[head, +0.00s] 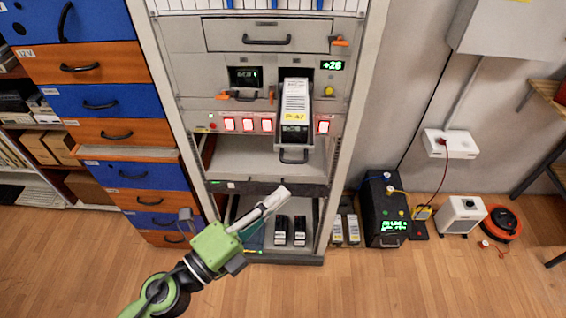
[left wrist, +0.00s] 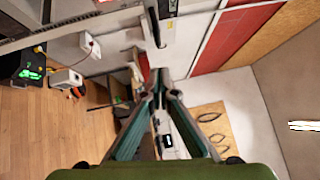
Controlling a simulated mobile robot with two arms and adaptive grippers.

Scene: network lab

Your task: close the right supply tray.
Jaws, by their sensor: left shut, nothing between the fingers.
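The right supply tray (head: 293,157) sticks out of the right bay of the rack, with its black handle at the front. A white and black module (head: 295,100) with a yellow label lies in it. My left gripper (head: 284,192) is shut and empty, in front of the rack and lower in the picture than the tray's handle, apart from it. Its closed fingers also show in the left wrist view (left wrist: 158,75). My right gripper is not in view.
The left bay (head: 245,77) is beside the tray, with an orange latch below. A shelf (head: 250,157) and a dark lower panel (head: 250,187) lie below. Blue and orange drawers (head: 130,175) stand left. A black power unit (head: 383,210) stands on the floor at right. The front floor is clear.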

